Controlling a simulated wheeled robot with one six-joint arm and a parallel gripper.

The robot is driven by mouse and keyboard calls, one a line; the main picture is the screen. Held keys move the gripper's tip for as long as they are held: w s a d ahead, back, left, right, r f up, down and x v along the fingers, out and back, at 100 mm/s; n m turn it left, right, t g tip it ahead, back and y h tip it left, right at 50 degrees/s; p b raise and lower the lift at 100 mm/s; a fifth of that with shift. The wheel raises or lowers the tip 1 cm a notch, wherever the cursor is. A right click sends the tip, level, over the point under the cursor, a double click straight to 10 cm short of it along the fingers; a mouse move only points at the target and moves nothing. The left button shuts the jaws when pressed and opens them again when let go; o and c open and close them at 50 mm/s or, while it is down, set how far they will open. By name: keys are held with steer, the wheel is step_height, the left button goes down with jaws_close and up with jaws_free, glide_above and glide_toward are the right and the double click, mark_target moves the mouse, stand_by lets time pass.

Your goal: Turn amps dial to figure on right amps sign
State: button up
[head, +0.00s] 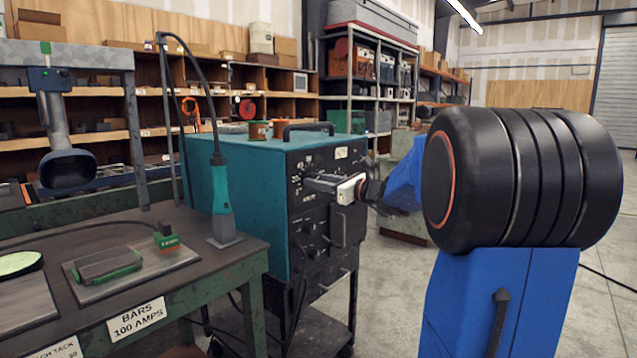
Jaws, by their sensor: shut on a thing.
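The teal welding machine (243,193) stands on a cart, its black front panel (325,220) facing right. My gripper (309,183) reaches in from the right, its fingertips at the upper part of this panel. It is shut on a knob there, which appears to be the amps dial; the fingers hide the knob and its pointer. The dial's figures are too small to read. The right sign (138,318) on the bench front reads "BARS 100 AMPS". The left sign (57,349) is cut off by the frame edge; "TACK" and "30" show.
The green bench (215,275) with plates, a clamp (165,236) and a teal torch-like tool (221,203) stands left of the machine. More knobs and a handle (338,226) sit lower on the panel. Shelves line the back. Open concrete floor (400,285) lies right of the cart.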

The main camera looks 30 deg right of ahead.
steer(key=shift+f+m, duration=0.15)
steer(key=shift+m, duration=0.85)
steer(key=o, duration=1)
steer(key=shift+o, duration=0.2)
steer(key=v, duration=1.7)
steer(key=shift+s, duration=0.2)
